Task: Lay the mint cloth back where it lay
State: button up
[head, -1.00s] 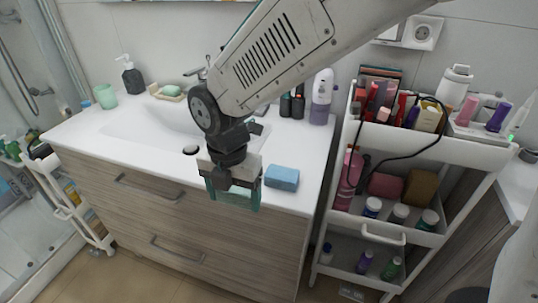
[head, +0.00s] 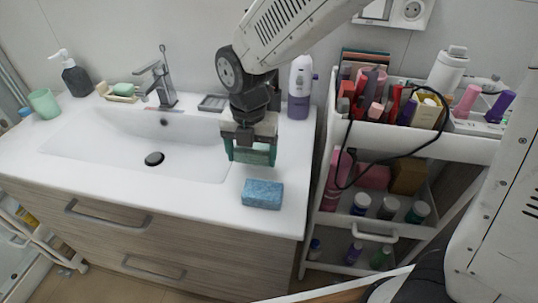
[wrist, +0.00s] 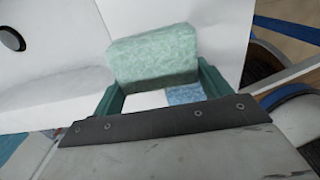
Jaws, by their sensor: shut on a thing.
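The mint cloth (wrist: 155,55) is a pale green, thick folded pad in the wrist view. My gripper (head: 250,156) is shut on it, with a teal finger on each side. In the head view my gripper hangs above the right part of the white washstand top (head: 215,207), behind the blue sponge-like block (head: 262,194). The cloth is hard to make out between the fingers there. In the wrist view the blue block (wrist: 186,94) shows below the cloth, partly hidden by it and my gripper.
The basin (head: 110,150) lies left of my gripper. A purple-and-white bottle (head: 300,90) stands at the back. A loaded white cart (head: 460,143) stands at the right with a black cable over it. A soap dish (head: 118,97) and mint cup (head: 43,103) stand at the far left.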

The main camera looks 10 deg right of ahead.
jog(key=d, duration=0.1)
jog(key=w+d, duration=0.1)
jog(key=d, duration=0.1)
jog(key=w+d, duration=0.1)
jog(key=shift+w+d+f, duration=0.15)
jog(key=shift+d+f, duration=0.05)
jog(key=shift+f, duration=1.75)
jog(key=shift+f, duration=0.2)
jog(key=o, duration=0.9)
jog(key=shift+o, duration=0.2)
jog(key=shift+r, duration=0.15)
notch_tip(320, 180, up, 11)
jog(key=shift+r, duration=0.55)
